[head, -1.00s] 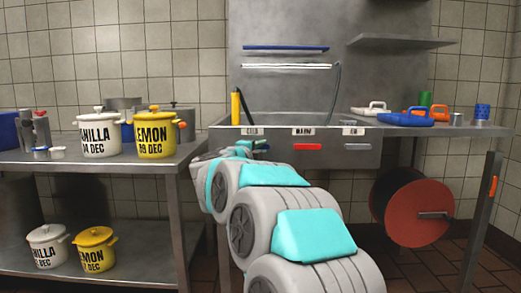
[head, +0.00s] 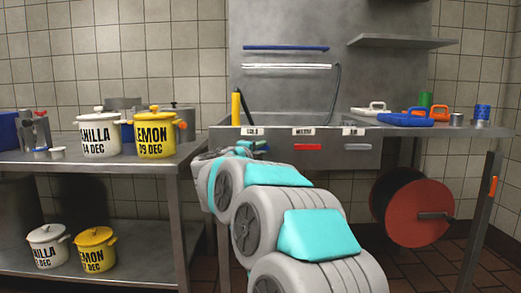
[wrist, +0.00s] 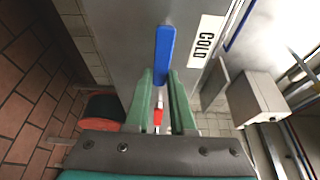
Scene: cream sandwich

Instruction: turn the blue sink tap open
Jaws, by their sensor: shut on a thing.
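The blue tap handle (wrist: 166,52) is a flat bar on the grey metal sink front, beside the white COLD label (wrist: 206,40) in the wrist view. My gripper (wrist: 160,74) has green fingers, one on each side of the bar's near end, and is shut on it. The far part of the bar sticks out past the fingertips. In the head view my gripper (head: 252,147) is at the left end of the sink front, under the leftmost label, and the blue handle is mostly hidden there.
A red handle (head: 307,147) and a pale grey handle (head: 357,147) sit further right on the sink front. A red hose reel (head: 412,207) hangs below the counter's right part. The left table (head: 130,165) holds pots, including a yellow lemon pot (head: 155,135).

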